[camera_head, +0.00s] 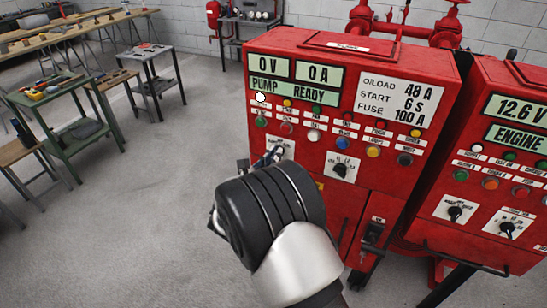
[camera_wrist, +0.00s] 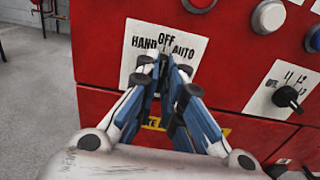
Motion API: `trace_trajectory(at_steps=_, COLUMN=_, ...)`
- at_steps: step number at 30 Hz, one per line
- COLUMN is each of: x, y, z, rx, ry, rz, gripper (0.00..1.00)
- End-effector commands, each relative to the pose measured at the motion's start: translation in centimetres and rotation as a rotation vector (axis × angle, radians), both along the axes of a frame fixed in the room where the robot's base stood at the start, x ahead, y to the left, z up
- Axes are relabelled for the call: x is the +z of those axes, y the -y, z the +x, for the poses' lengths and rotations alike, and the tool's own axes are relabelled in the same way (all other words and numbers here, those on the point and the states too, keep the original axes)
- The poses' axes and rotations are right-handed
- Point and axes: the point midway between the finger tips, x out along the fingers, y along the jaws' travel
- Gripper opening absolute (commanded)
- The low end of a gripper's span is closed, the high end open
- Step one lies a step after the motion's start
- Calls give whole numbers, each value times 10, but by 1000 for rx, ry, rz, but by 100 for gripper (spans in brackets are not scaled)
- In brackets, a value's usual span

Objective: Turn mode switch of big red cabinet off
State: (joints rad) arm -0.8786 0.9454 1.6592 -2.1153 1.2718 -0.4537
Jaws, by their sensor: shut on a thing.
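The big red cabinet (camera_head: 425,75) stands in the middle of the head view, and its front fills most of the wrist view (camera_wrist: 225,75). The mode switch (camera_wrist: 146,64) sits on a white plate marked HAND, OFF and AUTO (camera_wrist: 134,57). My gripper (camera_wrist: 161,72) is shut on the mode switch, with its blue and white fingers reaching up from below. The fingertips hide most of the knob, so I cannot tell which mark it points to. In the head view my gripper (camera_head: 272,156) is at the cabinet's left side, mostly behind my wrist.
A second knob (camera_head: 341,169) is to the right on the same cabinet, below rows of coloured buttons and lamps. Another red cabinet (camera_head: 485,75) stands close on the right. Workbenches (camera_head: 78,32) are at the left, with open grey floor between.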

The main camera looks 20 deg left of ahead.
Motion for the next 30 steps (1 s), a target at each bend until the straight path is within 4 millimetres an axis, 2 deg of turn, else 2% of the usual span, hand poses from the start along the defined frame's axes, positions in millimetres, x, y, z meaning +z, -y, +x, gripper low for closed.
trace_trajectory(at_steps=8, x=0, y=0, z=0, rx=0, ry=0, rz=-1, gripper=0)
trace_trajectory(at_steps=9, x=0, y=0, z=0, rx=0, ry=0, rz=-1, gripper=9)
trace_trajectory(at_steps=18, x=0, y=0, z=0, rx=0, ry=0, rz=0, gripper=28)
trace_trajectory(at_steps=26, x=0, y=0, z=0, rx=0, ry=0, rz=1, gripper=28)
trace_trajectory(at_steps=30, x=0, y=-2, z=-7, rx=3, ry=-1, rz=0, gripper=28)
